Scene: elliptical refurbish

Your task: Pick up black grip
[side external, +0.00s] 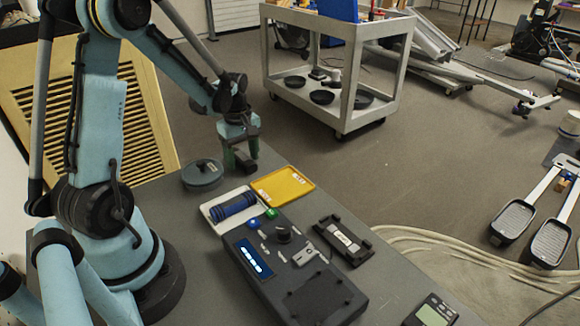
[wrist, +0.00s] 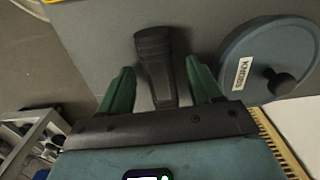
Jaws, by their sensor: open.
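The black grip (wrist: 156,48) stands out in the wrist view as a dark, ribbed piece, wider at its top end, over the grey table. My gripper (wrist: 158,70) is open, with one green finger on each side of the grip and a visible gap to both. The grip's lower end is hidden by the gripper body. In the side external view my gripper (side external: 240,150) is low over the far end of the table, and the dark grip (side external: 246,164) shows by its fingers.
A round grey-blue lidded piece (side external: 203,174) with a black knob lies close beside my gripper; it also shows in the wrist view (wrist: 262,52). A yellow tray (side external: 283,186), a white tray (side external: 217,213) with a blue roll, and a dark console (side external: 290,275) are nearer.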

